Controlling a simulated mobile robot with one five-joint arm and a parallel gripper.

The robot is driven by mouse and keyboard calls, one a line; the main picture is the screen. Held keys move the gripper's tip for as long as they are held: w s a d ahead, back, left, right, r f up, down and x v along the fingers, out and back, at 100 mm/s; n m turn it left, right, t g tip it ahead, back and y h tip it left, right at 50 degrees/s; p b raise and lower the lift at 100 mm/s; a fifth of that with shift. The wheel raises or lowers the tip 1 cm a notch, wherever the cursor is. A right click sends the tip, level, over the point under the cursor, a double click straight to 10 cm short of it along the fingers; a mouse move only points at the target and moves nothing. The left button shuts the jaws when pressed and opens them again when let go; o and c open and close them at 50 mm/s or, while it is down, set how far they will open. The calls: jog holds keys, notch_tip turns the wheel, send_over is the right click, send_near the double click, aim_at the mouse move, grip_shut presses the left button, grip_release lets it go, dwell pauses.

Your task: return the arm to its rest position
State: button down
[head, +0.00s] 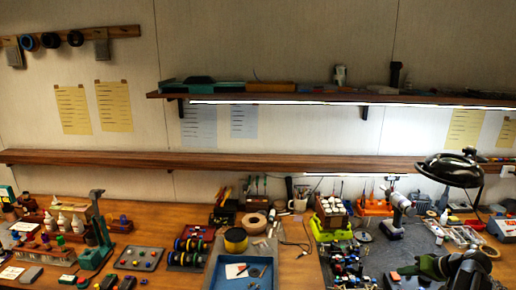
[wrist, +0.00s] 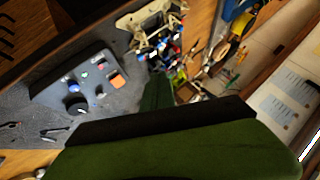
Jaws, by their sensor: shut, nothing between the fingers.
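My gripper (head: 432,265) shows at the bottom right of the head view as a dark green and black shape, low over the workbench's grey mat. In the wrist view its green and black parts fill the lower middle, with a narrow green finger (wrist: 157,92) beyond them. The fingers are shut, with nothing seen held between them. My arm behind it is partly cut off by the bottom edge of the head view.
A grey control box (wrist: 88,85) with knobs and a racecar chassis (wrist: 152,22) show in the wrist view. The workbench is crowded with a drill (head: 393,215), a black lamp (head: 450,168) and a blue tray (head: 225,278). A long shelf (head: 220,160) spans the wall.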

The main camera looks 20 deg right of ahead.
jog(key=w+a+f+n+g+y+b, duration=0.1)
jog(key=w+a+f+g+b, duration=0.3)
jog(key=a, duration=0.9)
jog(key=w+a+f+n+g+b, duration=0.15)
jog(key=w+a+f, duration=0.45)
jog(key=a, duration=0.7)
jog(key=s+a+f+n+g+h+b, duration=0.1)
jog(key=a+f+b, duration=0.1)
jog(key=a, duration=1)
jog(key=s+a+f+n+g+h+b, duration=0.1)
jog(key=a+f, duration=0.4)
jog(key=a, duration=0.8)
jog(key=shift+f+n+g+h+b, duration=0.15)
jog(key=shift+n+g+h+b, duration=0.45)
jog(key=shift+h, duration=0.2)
jog(key=shift+d, duration=0.1)
